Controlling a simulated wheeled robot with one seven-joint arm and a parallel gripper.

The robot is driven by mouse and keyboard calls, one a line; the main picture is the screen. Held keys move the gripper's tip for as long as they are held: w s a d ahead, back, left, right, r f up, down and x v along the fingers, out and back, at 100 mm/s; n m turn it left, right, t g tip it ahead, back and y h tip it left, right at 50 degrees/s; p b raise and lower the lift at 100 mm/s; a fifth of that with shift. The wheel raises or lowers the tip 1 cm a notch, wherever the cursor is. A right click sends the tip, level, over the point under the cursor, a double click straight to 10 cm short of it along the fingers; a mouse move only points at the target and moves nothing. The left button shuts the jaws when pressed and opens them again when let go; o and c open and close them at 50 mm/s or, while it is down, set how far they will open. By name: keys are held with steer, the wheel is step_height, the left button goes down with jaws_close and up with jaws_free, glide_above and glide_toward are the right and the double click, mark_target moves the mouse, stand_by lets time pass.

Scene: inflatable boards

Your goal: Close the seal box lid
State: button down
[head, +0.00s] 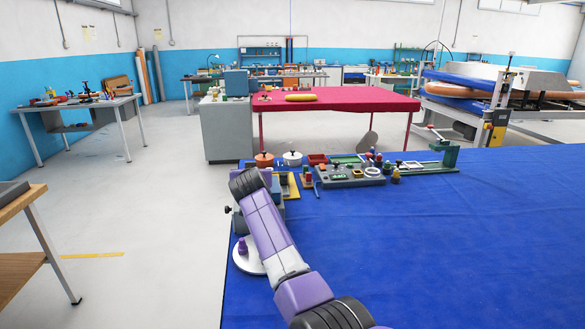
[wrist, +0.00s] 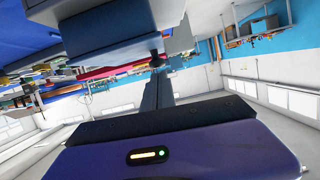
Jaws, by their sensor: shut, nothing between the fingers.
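A grey-blue box (head: 243,222), which looks like the seal box, stands at the left edge of the blue table, largely behind my purple arm. A small dark knob (head: 228,209) sticks out at its left side. In the tilted wrist view, the grey box body (wrist: 95,22) fills the upper left, with a lighter grey slab along it and the dark knob (wrist: 157,61) at its end. My gripper (wrist: 158,80) is shut and empty, its tips close to the knob; I cannot tell whether they touch. The lid's angle is not clear. The head view hides my fingers behind the arm.
Orange and white pots, a yellow tray and a grey parts board (head: 350,177) stand behind and right. The table's right side is clear.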

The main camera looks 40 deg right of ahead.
steer(key=shift+a+f+n, duration=0.1)
steer(key=shift+f+n, duration=0.2)
stand_by(0.4)
step_height(320, 180, up, 5)
steer(key=p, duration=0.2)
steer(key=shift+w+p, duration=0.15)
steer(key=shift+p, duration=0.15)
steer(key=b+v, duration=0.1)
steer(key=v, duration=0.8)
steer(key=shift+s+a+f+b, duration=0.2)
steer(key=shift+s+f+b, duration=0.1)
steer(key=shift+s+b, duration=0.1)
